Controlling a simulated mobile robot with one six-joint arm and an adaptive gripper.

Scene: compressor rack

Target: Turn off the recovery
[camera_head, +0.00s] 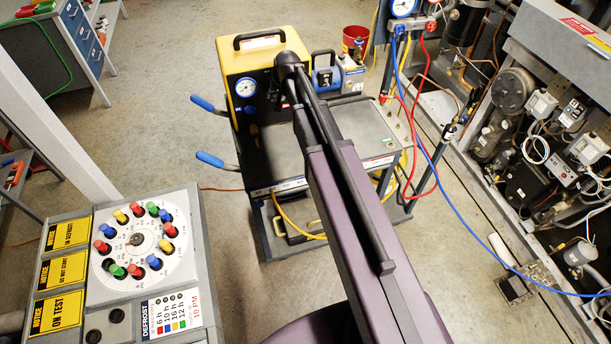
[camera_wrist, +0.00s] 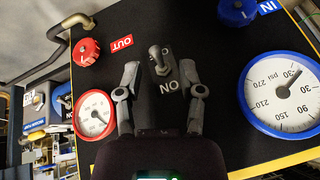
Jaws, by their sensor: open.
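The recovery machine (camera_head: 232,58) is a yellow box with a black front panel, standing on a grey cart in the head view. In the wrist view its panel shows a dark rotary switch (camera_wrist: 160,57) with a white label beside it that reads as an inverted "ON". My gripper (camera_wrist: 159,68) is open, with one finger on each side of the switch. I cannot tell whether the fingers touch it. A red knob (camera_wrist: 86,52) by an inverted "OUT" label and a blue knob (camera_wrist: 236,11) by an inverted "IN" label sit at the panel's far edge. In the head view my arm hides the switch.
A red-rimmed gauge (camera_wrist: 95,114) and a blue-rimmed gauge (camera_wrist: 288,94) flank my gripper. Two blue-handled bars (camera_head: 210,159) stick out left of the cart. Hoses (camera_head: 430,150) and the compressor rack (camera_head: 520,130) are right.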

